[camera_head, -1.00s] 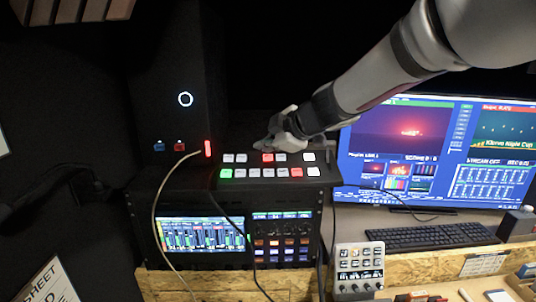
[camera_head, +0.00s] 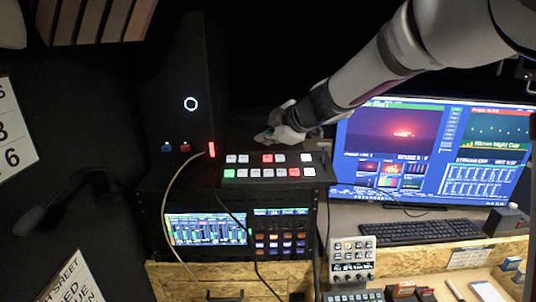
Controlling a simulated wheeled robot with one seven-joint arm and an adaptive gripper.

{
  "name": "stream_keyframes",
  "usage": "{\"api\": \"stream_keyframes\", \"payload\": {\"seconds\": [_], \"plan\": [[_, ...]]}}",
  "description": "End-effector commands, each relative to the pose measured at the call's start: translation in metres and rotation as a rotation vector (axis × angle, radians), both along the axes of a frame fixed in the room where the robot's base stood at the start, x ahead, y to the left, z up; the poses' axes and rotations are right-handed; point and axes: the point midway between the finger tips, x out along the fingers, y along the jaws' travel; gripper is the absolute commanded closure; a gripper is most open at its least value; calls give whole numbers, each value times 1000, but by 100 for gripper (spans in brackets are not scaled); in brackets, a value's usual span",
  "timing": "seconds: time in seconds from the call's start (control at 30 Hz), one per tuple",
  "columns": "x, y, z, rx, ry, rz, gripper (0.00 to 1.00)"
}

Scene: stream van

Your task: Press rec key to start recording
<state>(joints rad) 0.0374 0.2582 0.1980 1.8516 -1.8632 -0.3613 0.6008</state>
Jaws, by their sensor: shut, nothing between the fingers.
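The black switcher panel (camera_head: 322,172) on top of the rack has two rows of lit square keys: mostly white, with a green key (camera_head: 229,174), an upper red key (camera_head: 268,158) and a lower red key (camera_head: 294,172). Key labels are too small to read, so I cannot tell which is the rec key. My gripper (camera_head: 262,138) is shut and empty, just behind and above the upper row, apart from the keys as far as I can see. The monitor (camera_head: 432,150) at right shows stream and rec status text, only partly legible.
A black tower (camera_head: 190,70) with a ring light stands at left behind the panel. A cable (camera_head: 170,190) hangs in front of the rack. A small keypad (camera_head: 352,259), a keyboard (camera_head: 420,231) and a microphone (camera_head: 40,215) are lower in view.

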Motion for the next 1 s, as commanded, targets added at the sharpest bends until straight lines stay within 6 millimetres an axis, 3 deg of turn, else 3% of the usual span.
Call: {"api": "stream_keyframes", "payload": {"seconds": [0.4,1.0], "plan": [[-7,1,19,0,0,2,100],[-5,0,20,-1,0,1,100]]}}
